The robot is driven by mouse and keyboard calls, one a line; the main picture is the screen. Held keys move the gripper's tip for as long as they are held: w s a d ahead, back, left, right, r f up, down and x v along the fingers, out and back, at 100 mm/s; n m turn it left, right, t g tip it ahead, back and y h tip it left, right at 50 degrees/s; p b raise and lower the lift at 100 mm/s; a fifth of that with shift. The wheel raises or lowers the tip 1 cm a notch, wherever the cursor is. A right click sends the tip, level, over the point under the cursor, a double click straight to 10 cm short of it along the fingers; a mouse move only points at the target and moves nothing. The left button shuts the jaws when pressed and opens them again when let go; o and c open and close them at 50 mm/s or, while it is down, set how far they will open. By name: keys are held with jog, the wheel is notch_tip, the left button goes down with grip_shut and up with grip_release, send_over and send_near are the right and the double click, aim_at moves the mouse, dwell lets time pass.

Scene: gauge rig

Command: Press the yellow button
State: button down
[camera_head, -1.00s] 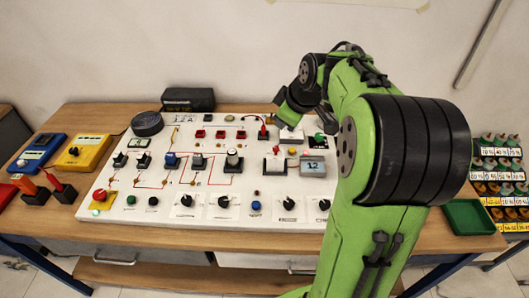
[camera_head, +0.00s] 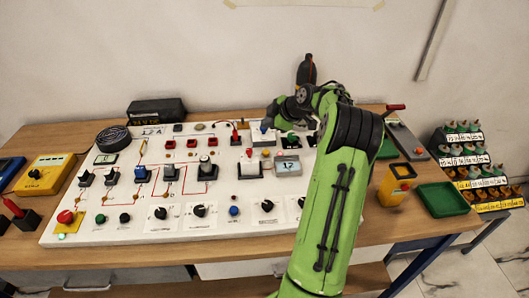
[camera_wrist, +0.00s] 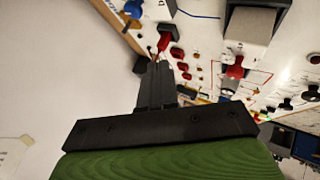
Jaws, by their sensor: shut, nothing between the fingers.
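The white panel (camera_head: 130,229) lies on the wooden bench, covered with switches, knobs and buttons. My gripper (camera_head: 266,124) is over its back edge, right of the middle, in the head view. In the wrist view my gripper's black fingers (camera_wrist: 160,65) are together and empty, close to a red plug (camera_wrist: 166,38) and red sockets. I cannot tell whether they touch the panel. I cannot pick out a yellow button for sure. A small yellowish patch (camera_wrist: 201,97) shows beside the fingers in the wrist view, partly hidden by my gripper.
A red mushroom button (camera_head: 65,217) sits on a yellow-green base at the panel's front left. A display box (camera_head: 288,165) stands near my forearm. A yellow meter (camera_head: 45,174) lies left, a yellow container (camera_head: 396,184) and green tray (camera_head: 442,199) right. My arm hides the panel's right part.

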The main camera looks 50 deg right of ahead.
aim_at(268, 153)
notch_tip(268, 153, down, 9)
jog(key=b, duration=0.6)
jog(key=shift+r, duration=0.1)
dwell(1.6)
jog(key=shift+f+b, duration=0.4)
jog(key=shift+b, duration=0.3)
jog(key=shift+f+b, duration=0.5)
dwell(0.5)
jog(key=shift+r+p, duration=0.6)
jog(key=shift+r, duration=0.35)
jog(key=shift+r, duration=0.1)
notch_tip(268, 153, up, 5)
jog(key=p, duration=0.3)
jog(key=shift+p, duration=0.35)
